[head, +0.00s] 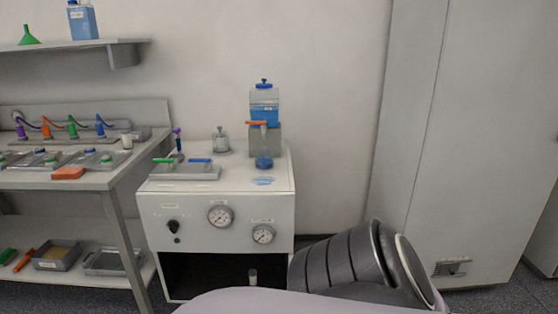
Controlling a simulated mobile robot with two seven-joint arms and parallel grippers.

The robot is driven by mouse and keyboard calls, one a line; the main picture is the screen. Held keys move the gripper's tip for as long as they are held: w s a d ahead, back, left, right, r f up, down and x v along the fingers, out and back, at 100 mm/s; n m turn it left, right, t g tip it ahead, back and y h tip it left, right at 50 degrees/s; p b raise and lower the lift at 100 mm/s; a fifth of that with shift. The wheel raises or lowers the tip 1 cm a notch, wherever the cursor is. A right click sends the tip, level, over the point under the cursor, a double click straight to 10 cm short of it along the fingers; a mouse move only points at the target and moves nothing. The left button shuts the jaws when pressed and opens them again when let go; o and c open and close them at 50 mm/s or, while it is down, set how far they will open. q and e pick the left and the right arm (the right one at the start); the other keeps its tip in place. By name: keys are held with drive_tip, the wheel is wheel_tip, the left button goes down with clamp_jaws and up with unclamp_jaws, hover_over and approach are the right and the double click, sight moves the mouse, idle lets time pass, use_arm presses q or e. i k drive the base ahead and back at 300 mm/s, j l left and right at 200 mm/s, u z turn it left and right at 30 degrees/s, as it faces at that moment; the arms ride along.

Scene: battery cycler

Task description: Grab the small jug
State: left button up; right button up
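I cannot tell for sure which thing is the small jug. A small clear vessel with a grey top (221,140) stands upright at the back of the white cabinet top (228,178). A jug-like blue container with a white label (82,20) stands on the wall shelf at the upper left. A clear tank of blue liquid with a blue cap (264,103) sits on a grey stand at the cabinet's back right. Neither of my grippers is in view.
An orange-handled valve and a round blue part (264,162) sit below the tank, with a blue puddle (263,181) in front. A grey tray (185,171) lies left on the cabinet. A bench (95,180) stands left. A dark ribbed form fills the lower right.

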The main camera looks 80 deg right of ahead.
sight(264, 159)
drive_tip(key=i+z, duration=0.2)
drive_tip(key=z, duration=0.15)
drive_tip(key=i+z, duration=0.2)
drive_tip(key=z, duration=0.15)
drive_tip(key=i+j+z, duration=0.15)
drive_tip(key=z, duration=0.2)
drive_tip(key=i+z, duration=0.2)
drive_tip(key=z, duration=0.25)
drive_tip(key=i+j+z, duration=0.1)
drive_tip(key=z, duration=0.3)
drive_tip(key=i+j+z, duration=0.15)
drive_tip(key=z, duration=0.3)
drive_tip(key=i+j+z, duration=0.2)
drive_tip(key=z, duration=0.2)
drive_tip(key=i+j+z, duration=0.1)
drive_tip(key=z, duration=0.35)
drive_tip(key=j, duration=0.1)
